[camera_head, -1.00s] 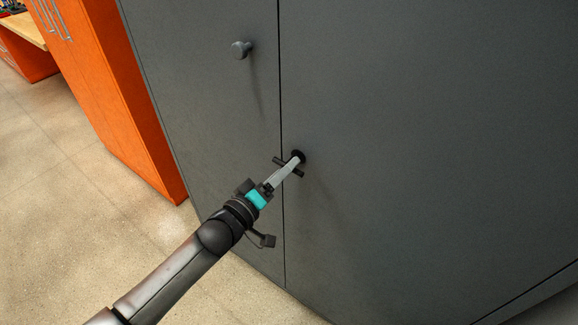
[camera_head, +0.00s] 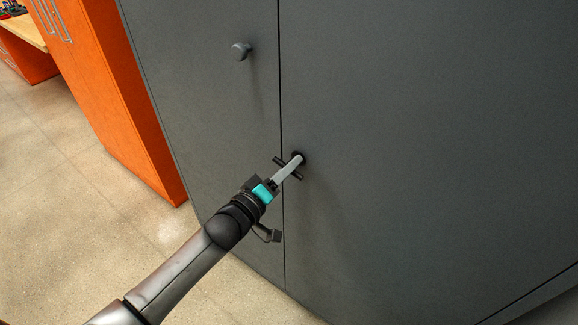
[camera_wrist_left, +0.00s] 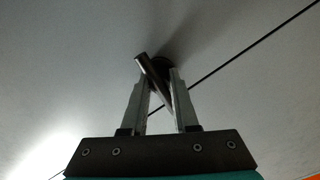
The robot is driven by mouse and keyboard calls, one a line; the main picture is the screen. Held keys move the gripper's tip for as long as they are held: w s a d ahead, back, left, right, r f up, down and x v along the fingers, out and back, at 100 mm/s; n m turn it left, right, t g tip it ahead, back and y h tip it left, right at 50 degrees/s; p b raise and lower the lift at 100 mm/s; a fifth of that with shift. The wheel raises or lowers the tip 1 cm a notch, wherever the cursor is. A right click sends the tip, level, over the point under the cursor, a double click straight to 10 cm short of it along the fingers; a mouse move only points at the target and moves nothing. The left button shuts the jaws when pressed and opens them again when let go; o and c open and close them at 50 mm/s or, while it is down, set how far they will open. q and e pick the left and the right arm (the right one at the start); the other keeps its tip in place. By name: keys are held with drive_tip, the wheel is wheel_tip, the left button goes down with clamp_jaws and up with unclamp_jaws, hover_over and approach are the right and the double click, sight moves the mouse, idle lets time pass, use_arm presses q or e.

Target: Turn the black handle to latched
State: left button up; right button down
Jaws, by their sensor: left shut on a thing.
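The black handle (camera_head: 279,161) is a short bar on the dark grey cabinet door, at the seam between two doors. In the head view it slants from upper left to lower right, and its middle is hidden behind my fingers. My left gripper (camera_head: 297,160) is shut on the handle. In the left wrist view the handle (camera_wrist_left: 152,76) lies slanted between the two fingers of my left gripper (camera_wrist_left: 160,82), with a dark round base behind it. My right gripper is not in view.
A grey round knob (camera_head: 241,51) sticks out of the left door, above and left of the handle. An orange cabinet (camera_head: 125,95) stands at the left. The concrete floor (camera_head: 75,200) in front is clear.

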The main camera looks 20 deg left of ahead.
use_arm(q)
clamp_jaws()
idle(0.8)
drive_tip(key=shift+m, duration=0.3)
drive_tip(key=m+p, duration=0.1)
drive_tip(key=m, duration=0.2)
drive_tip(key=shift+r+p, duration=0.1)
drive_tip(key=shift+p, duration=0.3)
drive_tip(key=m+p, duration=0.1)
drive_tip(key=m, duration=0.8)
drive_tip(key=shift+m+p, duration=0.3)
drive_tip(key=shift+m, duration=2.2)
